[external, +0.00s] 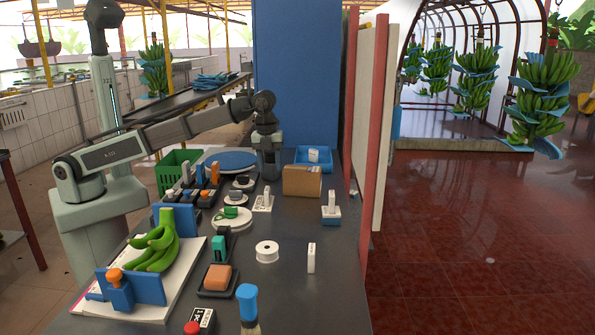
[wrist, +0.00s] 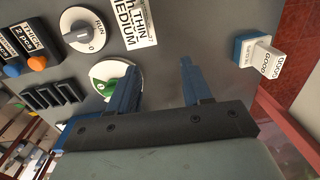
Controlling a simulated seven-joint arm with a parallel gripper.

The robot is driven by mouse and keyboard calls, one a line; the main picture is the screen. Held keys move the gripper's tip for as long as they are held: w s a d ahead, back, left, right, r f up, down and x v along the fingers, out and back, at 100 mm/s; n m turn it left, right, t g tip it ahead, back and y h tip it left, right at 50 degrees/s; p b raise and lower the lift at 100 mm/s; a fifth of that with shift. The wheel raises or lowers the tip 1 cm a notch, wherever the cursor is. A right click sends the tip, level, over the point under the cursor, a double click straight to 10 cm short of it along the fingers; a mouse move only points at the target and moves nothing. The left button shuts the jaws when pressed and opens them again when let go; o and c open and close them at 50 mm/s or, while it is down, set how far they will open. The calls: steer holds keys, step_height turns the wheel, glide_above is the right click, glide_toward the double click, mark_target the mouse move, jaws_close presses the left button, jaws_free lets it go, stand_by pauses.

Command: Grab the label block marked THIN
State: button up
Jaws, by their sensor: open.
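A white label piece with the words THIN and MEDIUM (wrist: 129,24) lies at the top of the wrist view. In the external view a small white block (external: 267,196) stands on a white card (external: 260,207) in the middle of the table. I cannot tell which loose block is the one marked THIN. My gripper (wrist: 160,66) is open with nothing between its fingers. In the external view my gripper (external: 268,176) points down over the table, just behind the card.
A cardboard box (external: 302,181) and a blue tray (external: 314,158) stand to the right. A white block on a blue base (external: 331,207) and another upright white block (external: 311,258) stand nearer. A RUN dial (wrist: 82,31) and a round plate with a green piece (external: 231,217) lie left.

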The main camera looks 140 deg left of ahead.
mark_target(267, 189)
steer(key=shift+h, duration=0.3)
steer(key=s+f, duration=0.1)
steer(key=f, duration=0.1)
steer(key=s+a+f, duration=0.1)
steer(key=f, duration=0.2)
steer(key=s+f, duration=0.1)
steer(key=f, duration=0.2)
steer(key=shift+s+a, duration=0.3)
steer(key=shift+s, duration=0.1)
steer(key=shift+d+f, duration=0.2)
steer(key=shift+f, duration=2.45)
jaws_close()
